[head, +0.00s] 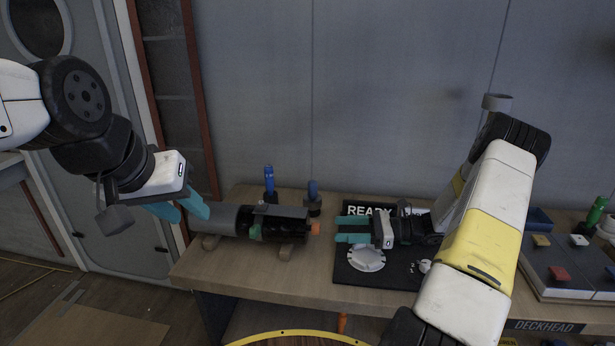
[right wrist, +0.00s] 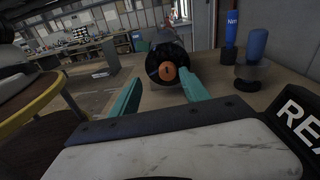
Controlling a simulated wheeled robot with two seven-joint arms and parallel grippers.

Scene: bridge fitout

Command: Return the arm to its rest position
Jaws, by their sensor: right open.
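My right gripper (head: 353,229) has teal fingers and hangs over the black READY mat (head: 350,272), pointing left. Its two fingers are apart with nothing between them; they also show in the right wrist view (right wrist: 160,98). The yellow and white right arm (head: 480,225) comes in from the right. My left gripper (head: 180,210) is at the left, near the left end of a grey and black cylinder (head: 223,218) on the bench. The cylinder's orange end (right wrist: 170,72) faces my right gripper, with a gap between.
The wooden bench (head: 260,278) carries two blue-topped items (head: 269,180) behind the cylinder. A white round part (head: 366,258) lies on the mat below my right gripper. Trays with coloured blocks (head: 560,270) stand at the right. A round yellow-rimmed table (head: 295,334) is at the front.

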